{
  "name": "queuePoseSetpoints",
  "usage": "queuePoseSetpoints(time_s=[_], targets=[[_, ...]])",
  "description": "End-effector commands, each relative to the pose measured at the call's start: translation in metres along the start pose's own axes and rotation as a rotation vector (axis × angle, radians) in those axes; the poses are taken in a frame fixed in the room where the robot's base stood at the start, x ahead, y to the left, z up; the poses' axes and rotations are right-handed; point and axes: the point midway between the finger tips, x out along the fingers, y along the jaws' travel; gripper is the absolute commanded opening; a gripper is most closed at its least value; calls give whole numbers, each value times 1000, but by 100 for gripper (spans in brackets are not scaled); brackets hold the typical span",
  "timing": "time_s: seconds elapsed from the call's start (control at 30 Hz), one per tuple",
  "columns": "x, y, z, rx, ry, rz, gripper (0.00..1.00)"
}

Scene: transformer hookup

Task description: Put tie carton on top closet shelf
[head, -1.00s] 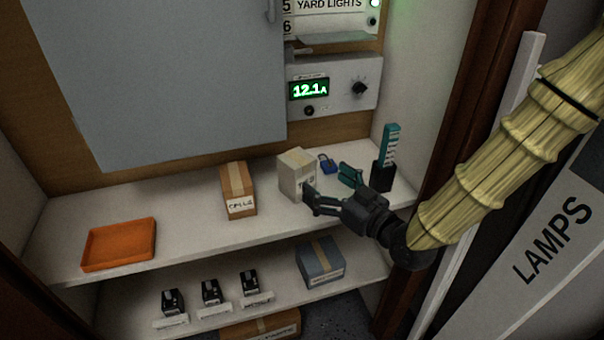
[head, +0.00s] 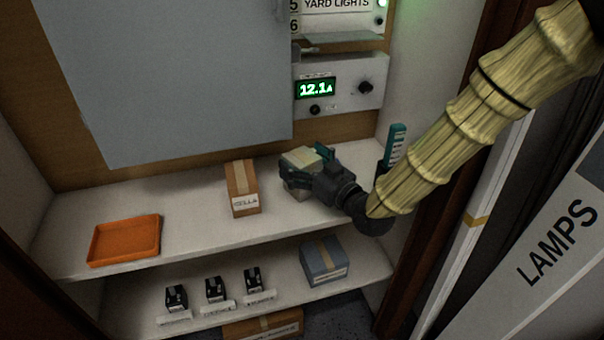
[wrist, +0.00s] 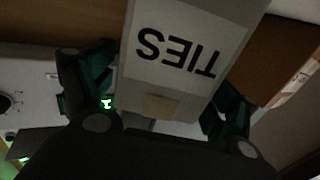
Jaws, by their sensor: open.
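The tie carton (head: 298,161) is a pale box on the upper shelf, partly hidden behind my gripper in the head view. In the wrist view the carton (wrist: 185,60) shows its white label reading TIES, upside down, between the fingers. My gripper (head: 306,165) is open, with one finger on each side of the carton. Gaps show between the fingers (wrist: 160,95) and the carton sides. The upper closet shelf (head: 185,215) is white, and the carton stands on it right of the middle.
A brown carton (head: 242,188) labelled CELLS stands left of the tie carton. An orange tray (head: 125,241) lies at the shelf's left. A teal strip in a dark holder (head: 394,146) stands at the right. The lower shelf bears a blue-grey carton (head: 324,261) and small black devices (head: 215,289).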

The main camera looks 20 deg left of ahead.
Motion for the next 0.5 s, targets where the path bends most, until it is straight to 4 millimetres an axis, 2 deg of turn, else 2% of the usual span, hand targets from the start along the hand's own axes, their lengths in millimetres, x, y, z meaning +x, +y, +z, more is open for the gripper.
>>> queuePoseSetpoints(time_s=[0.27,0.37,0.5], targets=[[3,0,0,1,-1,0,88],[3,0,0,1,-1,0,73],[3,0,0,1,-1,0,47]])
